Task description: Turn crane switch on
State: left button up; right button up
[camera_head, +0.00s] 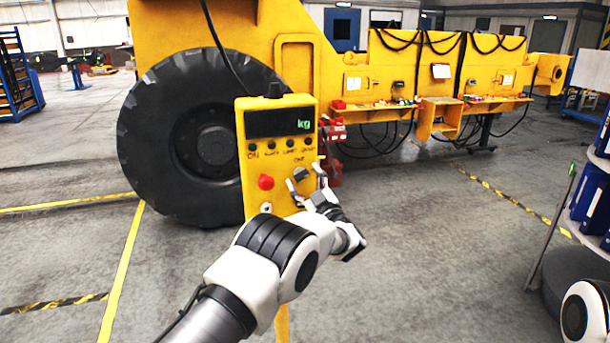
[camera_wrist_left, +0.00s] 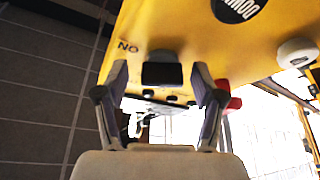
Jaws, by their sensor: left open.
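The yellow control box (camera_head: 252,160) stands upright in the middle of the head view, with a dark display reading "kg". The crane switch, a black knob (camera_head: 300,174), is on its face at the right, under lettering. My left gripper (camera_head: 307,184) is in front of this knob, fingers pointing at the box. In the left wrist view the open fingers (camera_wrist_left: 160,78) are on either side of the black knob (camera_wrist_left: 162,72), with gaps visible at both sides. Upside-down "ON" lettering is beside it. My right gripper is not in view.
A red button (camera_head: 265,182) and a round silver fitting (camera_head: 266,207) are left of the knob on the box. A large black tyre (camera_head: 205,140) and a yellow machine (camera_head: 385,70) stand behind.

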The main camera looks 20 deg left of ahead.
pick_arm(q)
jog(key=shift+s+a+r, duration=0.1)
jog(key=shift+s+a, duration=0.1)
jog(key=shift+s, duration=0.05)
jog(key=shift+w+d, duration=0.1)
jog(key=c, duration=1.1)
jog(key=shift+c, duration=0.2)
jog(key=m+b, duration=0.1)
jog(key=m+t+h+b, duration=0.1)
jog(key=m, duration=0.1)
jog(key=shift+f+b, duration=0.3)
jog(key=shift+b, duration=0.05)
jog(key=m+t+h+b, duration=0.1)
jog(key=m, duration=0.1)
jog(key=m+t+h+b, duration=0.1)
jog(key=m, duration=0.2)
jog(key=shift+r, duration=0.1)
